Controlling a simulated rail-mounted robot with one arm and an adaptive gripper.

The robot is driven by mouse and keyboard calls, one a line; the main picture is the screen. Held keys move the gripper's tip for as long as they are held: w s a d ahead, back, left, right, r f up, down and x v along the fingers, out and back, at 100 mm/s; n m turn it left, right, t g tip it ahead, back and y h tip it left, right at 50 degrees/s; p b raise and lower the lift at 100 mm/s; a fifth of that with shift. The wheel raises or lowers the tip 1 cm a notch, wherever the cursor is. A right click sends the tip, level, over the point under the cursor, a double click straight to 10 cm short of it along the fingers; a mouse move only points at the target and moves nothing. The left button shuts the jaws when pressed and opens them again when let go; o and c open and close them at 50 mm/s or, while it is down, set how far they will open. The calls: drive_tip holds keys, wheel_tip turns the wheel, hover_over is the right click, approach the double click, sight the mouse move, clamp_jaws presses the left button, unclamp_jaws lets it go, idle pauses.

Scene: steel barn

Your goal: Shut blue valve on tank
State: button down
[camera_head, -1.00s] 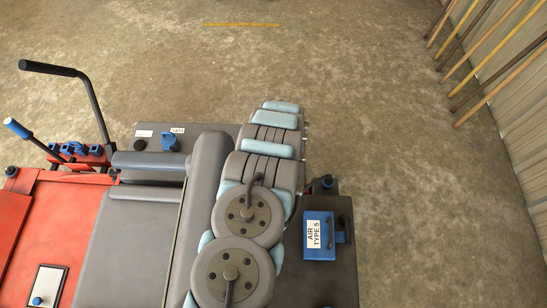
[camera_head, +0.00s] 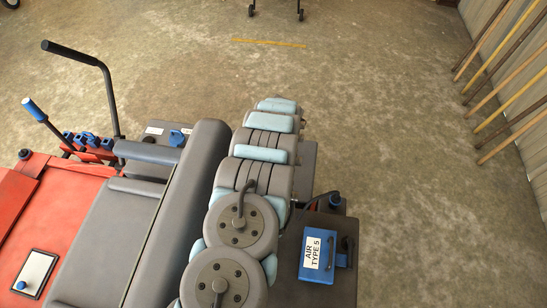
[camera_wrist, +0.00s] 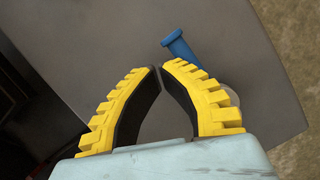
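In the wrist view, a blue handle (camera_wrist: 178,45) sticks out above a flat dark grey surface (camera_wrist: 110,35). A pale round part (camera_wrist: 232,95) at its lower end is partly hidden behind my right finger. My gripper (camera_wrist: 161,67) has yellow ribbed fingers with dark inner pads. Its tips meet, with nothing seen between them, just below and left of the handle's end; I cannot tell whether they touch it. In the head view, a blue knob (camera_head: 178,137) sits on a grey surface beside my arm, partly hidden. My gripper is hidden there. No tank is clearly identifiable.
A blue case (camera_head: 317,255) labelled "AIR TYPE 5" lies at the lower right. Several wooden poles (camera_head: 510,85) lean on the corrugated wall at right. A yellow strip (camera_head: 268,43) marks the open concrete floor. Wheeled legs (camera_head: 275,12) show at the top edge.

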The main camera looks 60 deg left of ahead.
drive_tip(key=shift+a+r, duration=0.1)
idle(0.6)
drive_tip(key=shift+s+d+r+p, duration=0.3)
drive_tip(key=shift+s+d+p, duration=0.15)
drive_tip(key=shift+p, duration=0.8)
drive_tip(key=s+d+p, duration=0.1)
drive_tip(key=p, duration=0.1)
drive_tip(key=d+p, duration=0.1)
drive_tip(key=p, duration=0.1)
drive_tip(key=shift+s+d+r, duration=0.15)
drive_tip(key=shift+s+r, duration=0.2)
wheel_tip(320, 180, up, 9)
drive_tip(key=s+d+p, duration=0.1)
drive_tip(key=d+p, duration=0.1)
drive_tip(key=p, duration=0.3)
drive_tip(key=shift+s+p, duration=0.35)
